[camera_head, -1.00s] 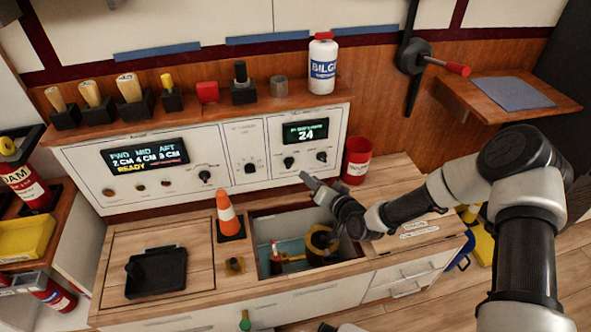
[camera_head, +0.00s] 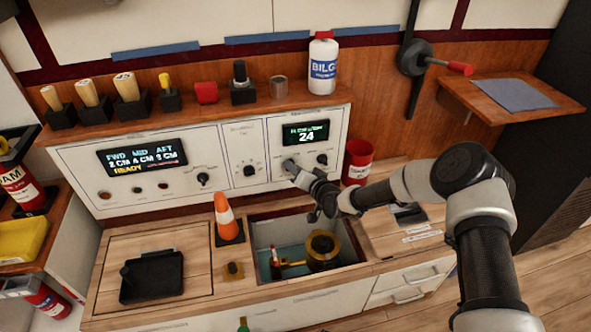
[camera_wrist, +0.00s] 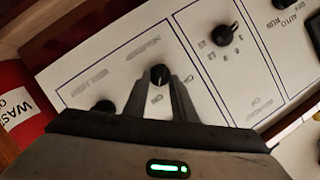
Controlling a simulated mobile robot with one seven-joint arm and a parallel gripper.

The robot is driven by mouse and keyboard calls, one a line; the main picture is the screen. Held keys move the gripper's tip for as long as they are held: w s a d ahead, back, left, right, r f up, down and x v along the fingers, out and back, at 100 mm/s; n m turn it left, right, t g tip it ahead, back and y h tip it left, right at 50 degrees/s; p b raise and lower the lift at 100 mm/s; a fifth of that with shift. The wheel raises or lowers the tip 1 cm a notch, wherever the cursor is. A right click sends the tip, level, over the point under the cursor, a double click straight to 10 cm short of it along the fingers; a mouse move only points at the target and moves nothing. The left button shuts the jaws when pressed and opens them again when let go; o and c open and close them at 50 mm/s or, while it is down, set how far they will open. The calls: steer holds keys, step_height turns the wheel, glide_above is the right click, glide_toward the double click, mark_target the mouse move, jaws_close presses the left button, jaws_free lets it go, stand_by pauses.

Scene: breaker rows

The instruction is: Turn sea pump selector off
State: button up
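A white control panel (camera_head: 228,135) stands upright behind the counter. Its right section has a green-lit display (camera_head: 306,132) reading 24 and two black knobs below. The right knob (camera_head: 322,160) is in plain view; my gripper (camera_head: 290,167) covers the left one in the head view. In the wrist view that left knob (camera_wrist: 159,74) lies between the tips of my gripper (camera_wrist: 158,84). The fingers are apart, one on each side of it; I cannot tell whether they touch it. ON and OFF marks show beside it. The section label is too blurred to read.
The panel's middle section has a numbered knob (camera_head: 250,171), and the left section another knob (camera_head: 204,179). An orange cone (camera_head: 227,218) and an open sink well (camera_head: 262,236) lie below. A white bottle (camera_head: 322,63) stands on the shelf.

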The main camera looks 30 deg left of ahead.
jaws_close()
steer(key=n+t+h, duration=0.1)
steer(key=n+h, duration=0.1)
steer(key=n, duration=0.1)
steer(key=s+a+n+t+h, duration=0.1)
steer(key=n+t, duration=0.1)
steer(key=n, duration=0.2)
steer(key=n+t+h, duration=0.1)
steer(key=n+h, duration=0.1)
steer(key=n, duration=0.1)
steer(key=shift+s+a+n+t+h, duration=0.2)
steer(key=shift+a+n+t+h, duration=0.1)
steer(key=shift+a+n+t, duration=0.1)
stand_by(0.4)
stand_by(0.5)
